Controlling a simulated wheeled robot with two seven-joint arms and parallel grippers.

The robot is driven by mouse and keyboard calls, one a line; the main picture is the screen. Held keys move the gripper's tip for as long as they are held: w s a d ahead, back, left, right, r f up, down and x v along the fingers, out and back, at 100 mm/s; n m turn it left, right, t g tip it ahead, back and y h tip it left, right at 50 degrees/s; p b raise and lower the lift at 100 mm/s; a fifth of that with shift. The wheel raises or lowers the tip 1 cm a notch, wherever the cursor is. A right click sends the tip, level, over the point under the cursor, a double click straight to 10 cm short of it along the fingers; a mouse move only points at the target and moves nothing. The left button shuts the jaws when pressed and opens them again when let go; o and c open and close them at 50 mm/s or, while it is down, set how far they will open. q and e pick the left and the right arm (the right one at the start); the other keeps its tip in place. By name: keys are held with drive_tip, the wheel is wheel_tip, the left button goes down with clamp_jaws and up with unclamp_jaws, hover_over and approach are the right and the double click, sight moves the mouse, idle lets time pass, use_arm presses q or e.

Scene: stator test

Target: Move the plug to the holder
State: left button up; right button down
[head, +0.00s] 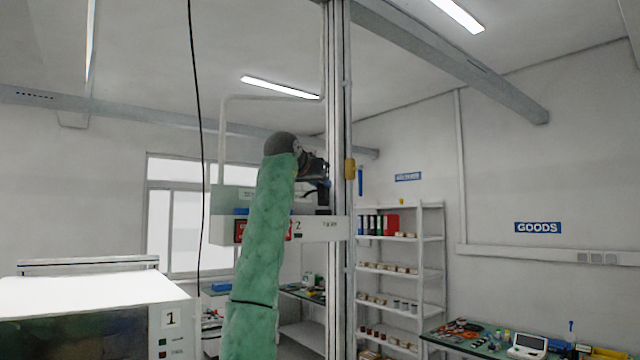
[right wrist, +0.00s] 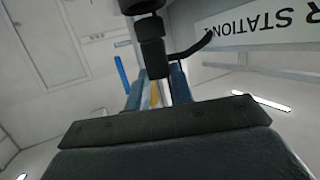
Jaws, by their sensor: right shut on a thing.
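My right arm's green sleeve rises in the middle of the head view. My right gripper (head: 318,172) is at its top, small and dark, just left of the upright metal post. In the right wrist view the two blue-grey fingers of the gripper (right wrist: 157,88) are closed about the lower end of a black part with a curved black arm or lead, apparently the plug (right wrist: 152,45). In the head view the plug cannot be told from the dark gripper. A small yellow piece (head: 350,169) sits on the post, right of the gripper; I cannot tell whether it is the holder. My left gripper is out of view.
The metal post (head: 338,270) stands close to the gripper. A machine marked 2 (head: 318,228) is behind the arm. A white machine marked 1 (head: 110,290) is at the left. A black cable (head: 200,150) hangs down. White shelves (head: 430,262) and a green table (head: 470,345) are right.

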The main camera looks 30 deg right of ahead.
drive_tip(key=shift+d+f, duration=0.1)
drive_tip(key=shift+d, duration=0.05)
drive_tip(key=shift+s+a, duration=0.1)
drive_tip(key=shift+a, duration=0.2)
drive_tip(key=shift+d, duration=0.1)
drive_tip(key=shift+d+f, duration=0.1)
drive_tip(key=shift+f, duration=0.05)
drive_tip(key=shift+f+b, duration=0.75)
drive_tip(key=shift+f, duration=0.2)
idle(0.8)
